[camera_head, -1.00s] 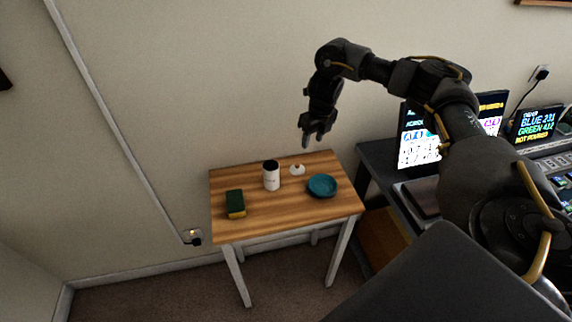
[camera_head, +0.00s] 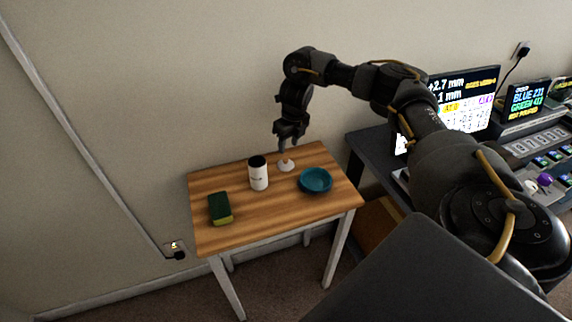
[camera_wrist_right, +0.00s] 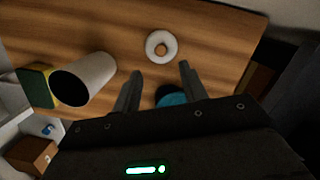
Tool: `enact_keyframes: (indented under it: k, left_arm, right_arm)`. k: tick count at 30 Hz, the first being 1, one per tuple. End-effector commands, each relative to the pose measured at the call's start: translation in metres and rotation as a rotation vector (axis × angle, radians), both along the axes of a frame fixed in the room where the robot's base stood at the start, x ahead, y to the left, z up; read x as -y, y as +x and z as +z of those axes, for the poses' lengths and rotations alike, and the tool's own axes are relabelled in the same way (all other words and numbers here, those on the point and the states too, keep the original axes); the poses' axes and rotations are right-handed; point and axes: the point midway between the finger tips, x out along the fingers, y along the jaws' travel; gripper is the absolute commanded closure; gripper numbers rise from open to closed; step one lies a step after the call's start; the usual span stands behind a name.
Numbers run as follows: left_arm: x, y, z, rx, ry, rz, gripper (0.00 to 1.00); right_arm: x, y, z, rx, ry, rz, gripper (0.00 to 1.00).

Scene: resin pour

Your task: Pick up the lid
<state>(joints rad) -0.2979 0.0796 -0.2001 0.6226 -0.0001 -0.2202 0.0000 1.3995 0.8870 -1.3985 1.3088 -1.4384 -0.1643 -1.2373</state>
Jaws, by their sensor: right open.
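The lid (camera_head: 287,166) is a small white disc with a brownish knob, lying on the wooden table behind the teal bowl. In the right wrist view the lid (camera_wrist_right: 161,46) lies just beyond and between the fingertips. My right gripper (camera_head: 288,148) is open and empty, close above the lid; in the right wrist view its two fingers (camera_wrist_right: 160,70) stand apart with nothing between them. I cannot tell the exact height gap. My left gripper is not in view.
A white cup with a dark opening (camera_head: 258,174) stands left of the lid. A teal bowl (camera_head: 316,180) is right of it. A green and yellow sponge (camera_head: 220,208) lies at the table's left. A dark desk with screens (camera_head: 466,100) stands to the right.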

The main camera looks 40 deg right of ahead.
Motion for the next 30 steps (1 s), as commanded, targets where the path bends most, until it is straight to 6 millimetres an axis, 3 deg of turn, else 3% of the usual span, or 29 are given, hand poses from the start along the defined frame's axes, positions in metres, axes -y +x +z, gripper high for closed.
enact_keyframes:
  k: [4,13,22,30]
  left_arm:
    - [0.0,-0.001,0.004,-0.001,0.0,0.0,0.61]
    - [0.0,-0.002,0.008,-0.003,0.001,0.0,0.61]
    - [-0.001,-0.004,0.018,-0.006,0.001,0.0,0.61]
    - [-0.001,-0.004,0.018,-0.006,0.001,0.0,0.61]
  right_arm:
    - [0.001,0.002,-0.016,-0.001,-0.001,-0.003,0.57]
    - [0.002,0.003,-0.029,-0.003,-0.001,-0.005,0.57]
    - [0.003,0.01,-0.068,-0.002,0.0,-0.006,0.57]
    - [0.003,0.011,-0.073,0.0,0.0,-0.006,0.57]
